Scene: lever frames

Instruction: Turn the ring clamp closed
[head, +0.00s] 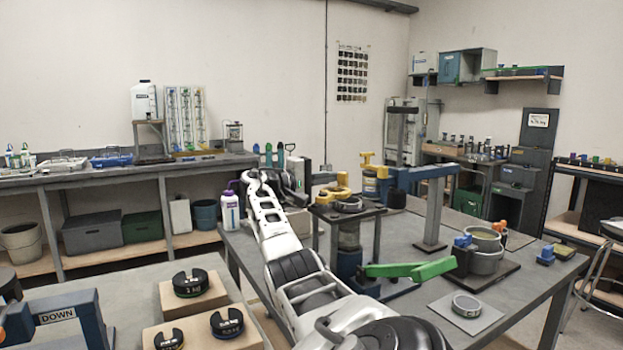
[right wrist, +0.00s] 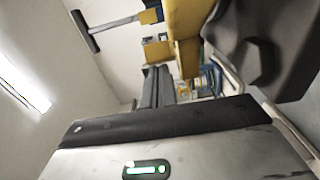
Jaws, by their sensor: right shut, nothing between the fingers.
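My right gripper (head: 303,178) is at the left of this yellow part, partly hidden by my own white wrist. It is shut, with nothing held. In the right wrist view a yellow bar (right wrist: 186,32) shows close by, next to a dark finger (right wrist: 272,50). Whether they touch is unclear. My left gripper is not in view.
A blue arm on a grey post (head: 432,210) stands right of the stand. A green lever (head: 410,269) lies in front, with a round pot (head: 487,258) to its right. A white bottle (head: 229,210) stands at the table's left edge. Slotted weights (head: 190,283) rest on the near table.

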